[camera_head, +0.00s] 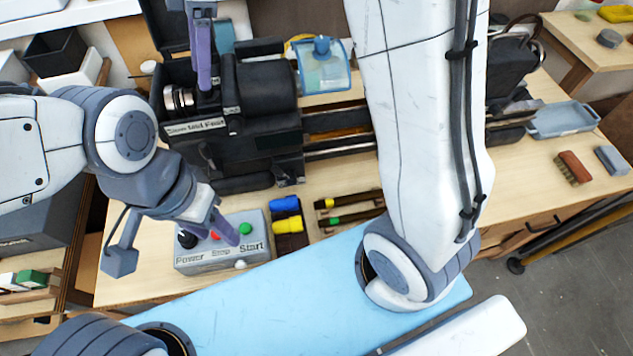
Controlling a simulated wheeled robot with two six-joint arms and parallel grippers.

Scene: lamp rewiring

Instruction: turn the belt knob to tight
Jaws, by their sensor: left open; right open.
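The small lathe headstock (262,88) stands at the back left of the bench, with a dark lid (163,30) raised behind it. My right gripper (204,84) comes down from the top edge, its purple fingers over the headstock's left part, above the label plate. I cannot make out a belt knob there; the fingers may hide it, and I cannot tell if they touch anything. My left gripper (232,236) is open over the grey control box (215,258) marked Power and Start, its purple fingers near the green button (246,229).
Blue and yellow tools (287,226) and pens (350,199) lie right of the box. A tray (562,119) and brushes (573,167) are at the right. My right arm crosses the middle.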

